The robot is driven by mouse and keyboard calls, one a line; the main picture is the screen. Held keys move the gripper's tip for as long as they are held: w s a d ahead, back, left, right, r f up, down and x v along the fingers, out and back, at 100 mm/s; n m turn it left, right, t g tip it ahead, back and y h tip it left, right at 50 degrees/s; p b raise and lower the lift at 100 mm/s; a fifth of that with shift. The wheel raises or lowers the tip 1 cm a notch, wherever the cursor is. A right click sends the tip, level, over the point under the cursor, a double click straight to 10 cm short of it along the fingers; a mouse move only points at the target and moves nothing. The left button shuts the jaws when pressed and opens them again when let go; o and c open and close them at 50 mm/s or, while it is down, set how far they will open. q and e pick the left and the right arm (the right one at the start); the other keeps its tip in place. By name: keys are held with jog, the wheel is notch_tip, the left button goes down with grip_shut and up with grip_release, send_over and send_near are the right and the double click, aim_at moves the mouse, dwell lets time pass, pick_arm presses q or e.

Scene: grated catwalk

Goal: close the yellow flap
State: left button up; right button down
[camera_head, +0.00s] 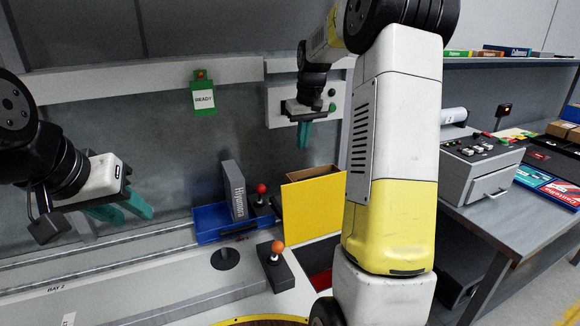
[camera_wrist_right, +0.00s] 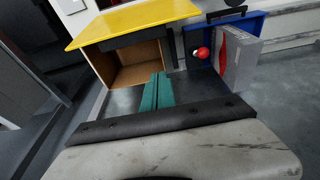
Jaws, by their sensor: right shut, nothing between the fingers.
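The yellow flap (camera_head: 315,208) is a flat panel on a box, facing me in the head view; it also shows in the wrist view (camera_wrist_right: 130,22). A brown box interior (camera_wrist_right: 140,63) shows uncovered beside the flap in the wrist view, so the flap stands open. My right gripper (camera_head: 304,134) is above and behind the box, near the back wall. Its teal fingers (camera_wrist_right: 157,92) are together and empty, pointing toward the box opening, apart from the flap. My left gripper (camera_head: 122,208) is far left of the box, its fingers spread and empty. My right arm hides what lies right of the flap.
A blue tray (camera_head: 209,226) with a grey upright binder (camera_head: 235,190) stands left of the box. A red-knobbed lever (camera_head: 261,189) and an orange-knobbed lever (camera_head: 277,248) are close by. A grey machine (camera_head: 484,165) sits on the right-hand bench. The left counter is mostly clear.

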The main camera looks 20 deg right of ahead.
notch_tip(320, 180, down, 10)
jog(key=s, duration=0.1)
jog(key=shift+s+d+r, duration=0.2)
dwell(0.4)
jog(key=shift+s, duration=0.1)
